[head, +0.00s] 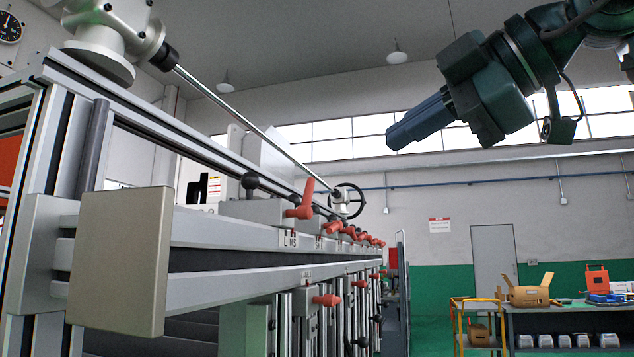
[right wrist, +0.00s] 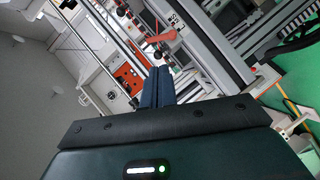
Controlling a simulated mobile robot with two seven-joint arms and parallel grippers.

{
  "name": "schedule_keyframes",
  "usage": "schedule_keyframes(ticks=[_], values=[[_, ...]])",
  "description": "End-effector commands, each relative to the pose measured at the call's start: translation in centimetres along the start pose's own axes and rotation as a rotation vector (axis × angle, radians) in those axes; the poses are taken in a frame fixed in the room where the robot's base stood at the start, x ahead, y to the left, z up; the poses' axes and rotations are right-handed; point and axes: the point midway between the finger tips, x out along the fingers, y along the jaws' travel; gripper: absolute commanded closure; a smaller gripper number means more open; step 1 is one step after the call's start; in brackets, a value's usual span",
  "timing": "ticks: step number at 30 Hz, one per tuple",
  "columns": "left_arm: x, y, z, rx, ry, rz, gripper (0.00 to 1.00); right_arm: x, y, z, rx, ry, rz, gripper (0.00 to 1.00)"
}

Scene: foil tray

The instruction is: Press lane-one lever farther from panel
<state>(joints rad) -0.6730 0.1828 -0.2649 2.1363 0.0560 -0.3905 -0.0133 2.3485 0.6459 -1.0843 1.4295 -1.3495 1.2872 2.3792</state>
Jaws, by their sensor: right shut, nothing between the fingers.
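A row of red levers runs along the aluminium machine frame (head: 250,230) in the head view. The nearest red lever (head: 303,200) stands on a grey block marked with letters. More red levers (head: 345,231) recede behind it, and a lower red lever (head: 327,300) sits beneath. I cannot tell which is the lane-one lever. My right gripper (head: 394,140) is shut and empty, high in the air to the right of the levers and apart from them. In the right wrist view its blue fingers (right wrist: 157,76) are together, with a red lever (right wrist: 162,38) showing beyond them.
A beige box (head: 120,260) covers the frame's near end. A long metal rod (head: 245,122) slopes above the rail towards a black handwheel (head: 348,200). A workbench (head: 560,310) with tools stands at the far right. Air around my right gripper is free.

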Motion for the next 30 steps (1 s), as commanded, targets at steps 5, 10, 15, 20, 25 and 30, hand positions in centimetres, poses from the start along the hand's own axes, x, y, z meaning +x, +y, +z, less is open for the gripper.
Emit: schedule_keyframes(ticks=[5,10,15,20,25,30], values=[[0.0,0.0,0.1,0.001,0.0,0.001,0.56,-1.3,0.6,-0.1,0.016,-0.034,0.028,1.0],[0.0,0.0,0.1,0.001,0.0,0.002,0.56,-1.3,0.6,-0.1,0.016,-0.034,0.028,1.0],[0.0,0.0,0.0,0.001,-0.001,0.001,0.56,-1.1,0.6,-0.1,0.015,-0.033,0.026,1.0],[-0.2,0.0,-0.3,0.004,-0.002,0.0,0.56,0.5,0.7,-0.1,0.014,-0.033,0.023,1.0],[-0.6,0.0,-0.9,0.018,-0.007,-0.006,0.56,3.9,0.8,0.0,0.014,-0.033,0.021,1.0],[-1.0,-0.1,-1.1,0.027,-0.022,-0.011,0.56,7.5,1.1,0.0,0.014,-0.032,0.022,1.0]])
